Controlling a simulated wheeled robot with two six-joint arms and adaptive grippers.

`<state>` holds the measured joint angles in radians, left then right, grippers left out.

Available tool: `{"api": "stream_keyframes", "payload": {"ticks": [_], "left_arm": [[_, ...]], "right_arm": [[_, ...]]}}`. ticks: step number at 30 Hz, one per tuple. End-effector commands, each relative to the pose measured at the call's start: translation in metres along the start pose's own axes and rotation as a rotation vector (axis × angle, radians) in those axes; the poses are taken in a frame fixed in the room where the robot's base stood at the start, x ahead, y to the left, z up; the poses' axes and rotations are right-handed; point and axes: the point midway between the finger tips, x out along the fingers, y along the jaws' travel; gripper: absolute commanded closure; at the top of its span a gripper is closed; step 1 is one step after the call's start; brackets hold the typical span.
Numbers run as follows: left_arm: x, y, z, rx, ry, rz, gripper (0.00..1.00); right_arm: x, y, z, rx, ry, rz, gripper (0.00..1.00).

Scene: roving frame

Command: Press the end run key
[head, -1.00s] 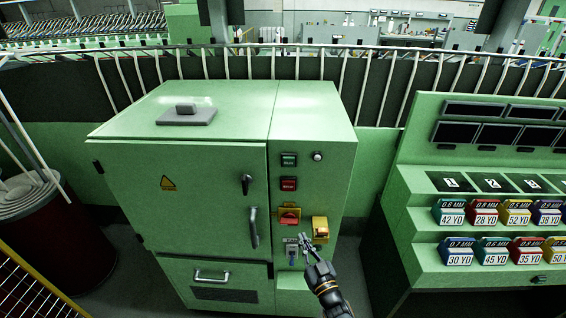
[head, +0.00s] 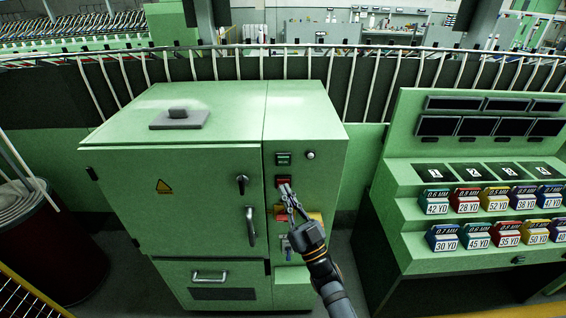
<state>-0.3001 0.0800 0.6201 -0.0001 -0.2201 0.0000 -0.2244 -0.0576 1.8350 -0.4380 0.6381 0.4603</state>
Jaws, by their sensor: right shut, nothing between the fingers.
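A green machine cabinet (head: 180,220) stands in front of me with controls on its right panel. A dark green key (head: 283,158) sits at the top. A red key (head: 283,180) sits below it. Their labels are too small to read surely. My right gripper (head: 287,191) is shut and empty, its fingertips at the lower edge of the red key. I cannot tell whether they touch it. The gripper partly hides the red and yellow switches below. My left gripper is out of view.
A small white lamp or button (head: 310,155) is right of the green key. The cabinet door has black handles (head: 250,226). At right stands a green rack (head: 400,228) of coloured labelled boxes. A dark red drum (head: 40,250) stands at left.

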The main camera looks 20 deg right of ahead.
Motion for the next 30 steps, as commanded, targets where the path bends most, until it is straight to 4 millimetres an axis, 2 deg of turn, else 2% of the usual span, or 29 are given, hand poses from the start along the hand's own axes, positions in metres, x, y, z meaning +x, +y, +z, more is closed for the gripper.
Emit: {"api": "stream_keyframes", "payload": {"ticks": [5,16,22,30], "left_arm": [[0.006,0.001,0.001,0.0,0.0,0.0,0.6],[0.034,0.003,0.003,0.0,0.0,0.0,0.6],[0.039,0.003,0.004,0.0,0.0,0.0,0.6],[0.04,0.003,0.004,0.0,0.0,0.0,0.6]], "right_arm": [[0.004,0.004,0.006,0.0,0.0,0.0,1.0],[0.04,0.031,0.034,-0.002,0.001,-0.001,1.0],[0.055,0.041,0.043,0.0,-0.001,0.0,1.0],[0.061,0.045,0.045,0.001,-0.002,0.001,1.0]]}}
